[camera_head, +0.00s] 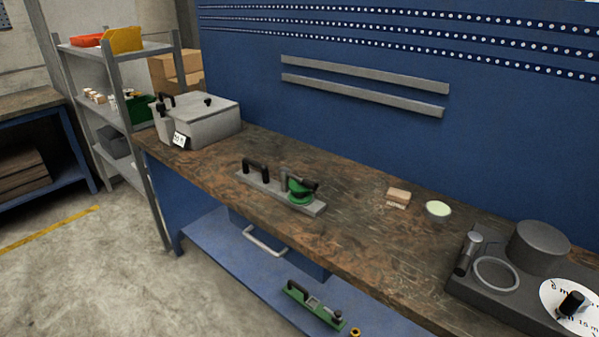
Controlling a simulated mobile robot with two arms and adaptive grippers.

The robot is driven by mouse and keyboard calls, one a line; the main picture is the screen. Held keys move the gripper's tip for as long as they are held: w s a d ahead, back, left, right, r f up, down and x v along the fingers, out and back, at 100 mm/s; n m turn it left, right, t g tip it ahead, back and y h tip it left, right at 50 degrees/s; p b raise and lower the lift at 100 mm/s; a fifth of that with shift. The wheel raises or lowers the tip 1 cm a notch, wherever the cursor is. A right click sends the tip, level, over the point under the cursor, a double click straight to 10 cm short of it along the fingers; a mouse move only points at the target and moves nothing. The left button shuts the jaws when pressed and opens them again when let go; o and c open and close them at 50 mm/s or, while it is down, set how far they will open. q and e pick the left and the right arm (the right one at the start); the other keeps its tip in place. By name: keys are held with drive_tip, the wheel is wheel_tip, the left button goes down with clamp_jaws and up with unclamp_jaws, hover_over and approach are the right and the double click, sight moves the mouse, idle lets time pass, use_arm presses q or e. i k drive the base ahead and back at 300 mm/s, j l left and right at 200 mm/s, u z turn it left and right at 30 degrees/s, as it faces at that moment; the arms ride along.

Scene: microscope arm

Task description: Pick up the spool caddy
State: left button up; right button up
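What looks like the spool caddy is a long, low grey base (270,194) on the wooden workbench (340,240), left of the picture's middle. A black arched handle (256,168) stands near its left end. A green round part, likely a spool (299,190), sits toward its right end with a dark lever-like piece over it. A short grey upright stands between them. Neither of my grippers shows in this view, and nothing touches the caddy.
A grey lidded box (200,121) stands at the bench's left end. A small wooden block (398,195), a pale-topped cup (438,211) and a dark apparatus (520,265) are to the right. A green tool (314,304) lies on the blue lower shelf. Bench around the caddy is clear.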

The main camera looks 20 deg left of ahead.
sight(262, 182)
drive_tip(key=i+j+z, duration=0.1)
drive_tip(key=j, duration=0.4)
drive_tip(key=i+j+z, duration=0.1)
drive_tip(key=i+j, duration=0.15)
drive_tip(key=j, duration=0.3)
drive_tip(key=i+j, duration=0.15)
drive_tip(key=j, duration=0.4)
drive_tip(key=i+j+z, duration=0.15)
drive_tip(key=j, duration=0.35)
drive_tip(key=i+j+z, duration=0.1)
drive_tip(key=j, duration=0.45)
drive_tip(key=i+j+z, duration=0.1)
drive_tip(key=j, duration=0.45)
